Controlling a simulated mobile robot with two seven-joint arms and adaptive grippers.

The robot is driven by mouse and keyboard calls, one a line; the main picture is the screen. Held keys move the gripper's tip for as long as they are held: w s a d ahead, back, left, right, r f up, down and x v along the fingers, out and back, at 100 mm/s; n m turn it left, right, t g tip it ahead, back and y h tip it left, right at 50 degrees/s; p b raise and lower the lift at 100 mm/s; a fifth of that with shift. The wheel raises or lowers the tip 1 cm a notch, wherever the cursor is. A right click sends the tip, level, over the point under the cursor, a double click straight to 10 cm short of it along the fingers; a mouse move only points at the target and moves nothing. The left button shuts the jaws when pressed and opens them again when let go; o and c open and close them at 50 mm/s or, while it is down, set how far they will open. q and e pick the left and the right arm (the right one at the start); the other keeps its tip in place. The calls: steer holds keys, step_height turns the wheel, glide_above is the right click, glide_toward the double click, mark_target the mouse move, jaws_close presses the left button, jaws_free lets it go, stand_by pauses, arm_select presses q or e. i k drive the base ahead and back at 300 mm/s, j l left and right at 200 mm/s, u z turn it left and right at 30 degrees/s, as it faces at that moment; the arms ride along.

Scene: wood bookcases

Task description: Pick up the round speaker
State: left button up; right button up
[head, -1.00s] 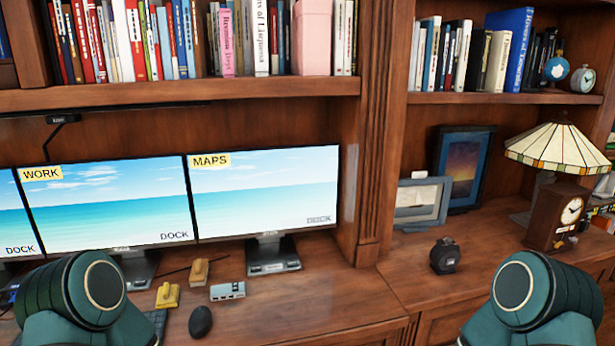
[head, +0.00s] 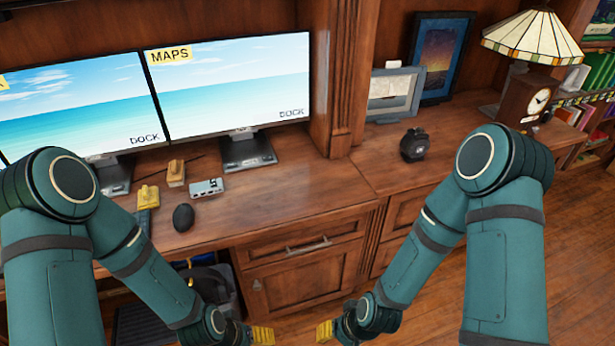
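A small black rounded object (head: 414,145), which looks like the round speaker, stands on the wooden counter right of the desk pillar, in front of a grey picture frame. My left gripper (head: 262,335) and my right gripper (head: 325,332) are low at the bottom edge, in front of the drawers and below the counter. Their yellow finger pads face each other with a gap between the two grippers. Both are far from the black object. The fingers are small and partly cut off, so their opening cannot be told. I see nothing held.
A grey frame (head: 395,95), a blue frame (head: 441,60), a lamp (head: 541,42) and a wooden clock (head: 530,103) stand behind and right of it. Monitors (head: 232,90), a mouse (head: 183,217) and small items occupy the desk. The counter around the black object is clear.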

mark_target(409, 144)
steer(key=i+l, duration=0.2)
steer(key=l, duration=0.15)
steer(key=i+l, duration=0.2)
steer(key=l, duration=0.2)
steer(key=i+l, duration=0.2)
steer(key=l, duration=0.15)
steer(key=i+l, duration=0.25)
steer(key=l, duration=0.1)
